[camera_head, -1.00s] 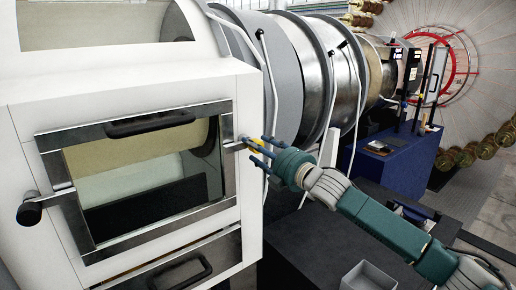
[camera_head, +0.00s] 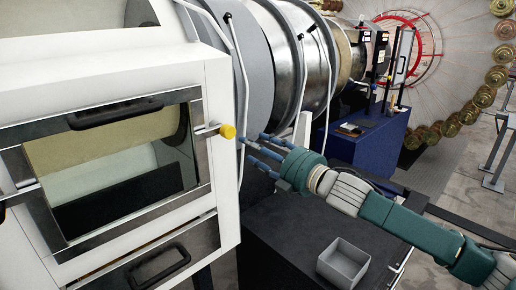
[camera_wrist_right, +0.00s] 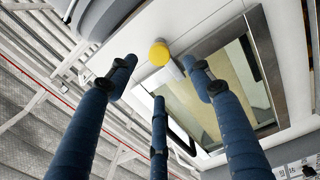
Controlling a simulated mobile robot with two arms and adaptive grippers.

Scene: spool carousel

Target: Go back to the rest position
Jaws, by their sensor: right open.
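My right gripper (camera_head: 262,153) is open and empty, its blue fingers spread, just right of the white machine cabinet. Its fingers also fill the right wrist view (camera_wrist_right: 155,90). A yellow knob (camera_head: 227,131) sticks out from the right edge of the cabinet's window frame, a short gap left of the fingertips. The knob shows beyond the fingers in the right wrist view (camera_wrist_right: 160,53). My left gripper does not show in either view.
The white cabinet (camera_head: 215,60) with its framed window stands at the left. A grey open box (camera_head: 343,262) sits on a dark surface (camera_head: 285,235) below my right arm. A blue cabinet (camera_head: 365,135) and large metal drums (camera_head: 312,70) stand behind.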

